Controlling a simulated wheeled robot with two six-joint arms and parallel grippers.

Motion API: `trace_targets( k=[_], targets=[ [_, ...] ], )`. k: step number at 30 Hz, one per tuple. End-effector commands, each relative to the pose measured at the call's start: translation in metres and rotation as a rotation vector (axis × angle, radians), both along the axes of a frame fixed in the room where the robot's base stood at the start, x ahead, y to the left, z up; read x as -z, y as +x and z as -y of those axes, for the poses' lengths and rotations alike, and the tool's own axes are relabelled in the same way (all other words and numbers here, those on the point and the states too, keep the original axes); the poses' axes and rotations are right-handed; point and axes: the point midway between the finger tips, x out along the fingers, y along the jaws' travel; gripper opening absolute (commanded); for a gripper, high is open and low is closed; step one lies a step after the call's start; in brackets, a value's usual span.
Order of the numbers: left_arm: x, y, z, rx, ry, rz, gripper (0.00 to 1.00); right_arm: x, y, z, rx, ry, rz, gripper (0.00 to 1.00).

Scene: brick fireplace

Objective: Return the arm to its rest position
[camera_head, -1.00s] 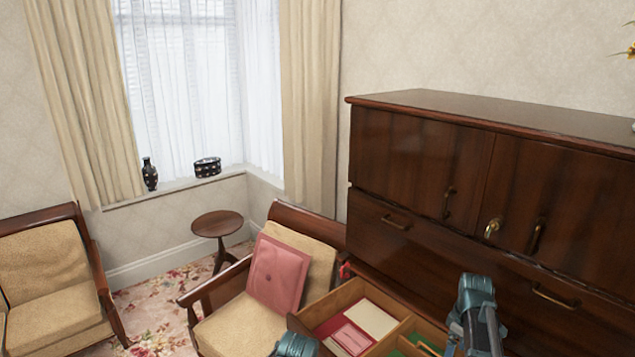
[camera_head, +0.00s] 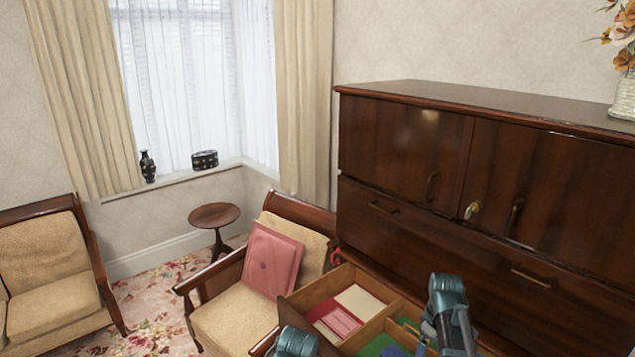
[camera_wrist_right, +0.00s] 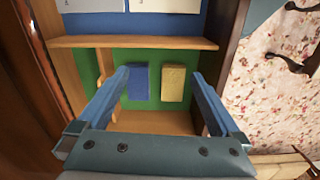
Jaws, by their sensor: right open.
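My right gripper (camera_wrist_right: 162,85) is open and empty in the right wrist view. Its two blue fingers point into a green-lined drawer compartment. A blue box (camera_wrist_right: 134,82) and a yellow box (camera_wrist_right: 173,83) lie between the fingers in that view, untouched as far as I can see. In the head view my right arm (camera_head: 447,310) rises at the bottom, in front of the open drawer (camera_head: 318,291); its gripper is hidden there. Part of my left arm (camera_head: 297,342) shows at the bottom edge, and its gripper is out of view.
The drawer sticks out of a dark wooden cabinet (camera_head: 400,140) and holds red, pink and cream items. An armchair with a pink cushion (camera_head: 272,260) stands close to its left. A small round table (camera_head: 214,215) and another armchair (camera_head: 45,270) stand farther left.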

Motion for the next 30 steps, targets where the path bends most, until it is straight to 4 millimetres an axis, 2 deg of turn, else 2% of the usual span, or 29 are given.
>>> trace_targets(
  k=[1, 8, 12, 15, 18, 24, 30],
  targets=[
    [0.007, 0.0, 0.0, 0.0, 0.0, 0.0, 0.43, 0.007, -0.006, -0.015, 0.004, -0.003, -0.002, 1.0],
    [0.03, 0.0, 0.0, 0.001, 0.0, 0.0, 0.43, 0.029, -0.035, -0.087, 0.075, -0.025, -0.01, 1.0],
    [0.051, 0.0, 0.0, 0.002, 0.001, 0.0, 0.43, 0.051, -0.073, -0.146, 0.141, -0.048, -0.012, 1.0],
    [0.065, 0.0, 0.0, 0.002, 0.001, 0.0, 0.43, 0.064, -0.102, -0.182, 0.194, -0.067, -0.008, 1.0],
    [0.074, 0.0, 0.0, 0.003, 0.001, 0.0, 0.43, 0.073, -0.125, -0.207, 0.24, -0.082, -0.002, 1.0],
    [0.082, 0.0, 0.0, 0.003, 0.001, 0.0, 0.43, 0.081, -0.15, -0.23, 0.296, -0.099, 0.007, 1.0],
    [0.082, 0.0, 0.0, 0.003, 0.001, 0.0, 0.43, 0.08, -0.152, -0.233, 0.309, -0.1, 0.008, 1.0]
  ],
)
